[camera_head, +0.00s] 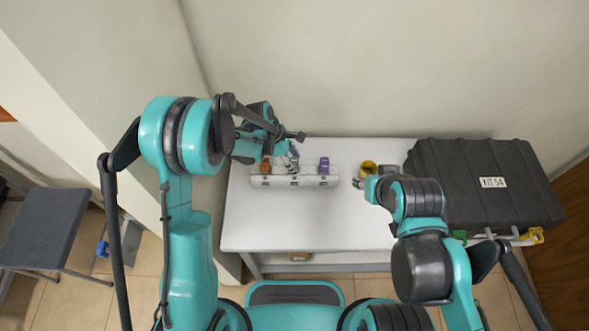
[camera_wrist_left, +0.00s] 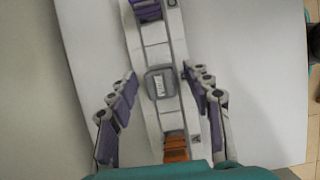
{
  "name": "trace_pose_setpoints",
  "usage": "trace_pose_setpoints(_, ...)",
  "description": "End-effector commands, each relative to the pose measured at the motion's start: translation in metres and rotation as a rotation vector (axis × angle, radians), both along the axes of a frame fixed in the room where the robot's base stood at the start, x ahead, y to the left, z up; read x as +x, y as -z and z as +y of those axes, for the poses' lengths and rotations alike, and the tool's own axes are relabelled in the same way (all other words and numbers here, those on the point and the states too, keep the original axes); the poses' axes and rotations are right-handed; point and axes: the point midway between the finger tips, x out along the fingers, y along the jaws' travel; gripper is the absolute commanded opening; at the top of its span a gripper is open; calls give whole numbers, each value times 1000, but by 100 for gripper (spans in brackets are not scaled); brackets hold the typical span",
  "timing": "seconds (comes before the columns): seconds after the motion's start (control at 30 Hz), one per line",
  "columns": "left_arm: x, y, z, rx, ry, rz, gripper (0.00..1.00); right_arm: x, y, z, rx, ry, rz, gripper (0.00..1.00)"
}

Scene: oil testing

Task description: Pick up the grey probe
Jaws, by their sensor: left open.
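The grey probe (camera_wrist_left: 160,83) sits in the middle of a white rack (camera_head: 262,181), between an orange probe (camera_head: 265,165) and a purple probe (camera_head: 324,165). My left gripper (camera_head: 291,157) is over the middle of the rack and largely hides the grey probe in the head view. In the left wrist view, the open fingers of the left gripper (camera_wrist_left: 160,75) stand on either side of the rack, with the grey probe between them. No contact with the probe shows. My right gripper (camera_head: 364,182) is at the right of the table; its fingers are too small to read.
The rack stands on a white table (camera_head: 290,225) with clear room in front. A yellow cup (camera_head: 368,167) is close to my right gripper. A black case (camera_head: 480,185) marked KIT 54 fills the right side. A wall is behind the table.

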Motion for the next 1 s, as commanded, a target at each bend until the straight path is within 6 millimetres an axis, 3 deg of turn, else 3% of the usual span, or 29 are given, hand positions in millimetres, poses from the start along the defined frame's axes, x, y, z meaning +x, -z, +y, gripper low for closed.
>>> trace_pose_setpoints(0.2,0,0,0,0,0,0,47,0,-1,0,0,0,0,40)
trace_pose_setpoints(0.4,0,0,0,0,0,0,0,0,0,0,0,0,0,40)
trace_pose_setpoints(0.77,0,-6,0,0,0,0,0,0,-3,0,0,0,0,40)
trace_pose_setpoints(1.0,0,-52,0,0,0,0,0,0,-16,0,0,0,0,40)
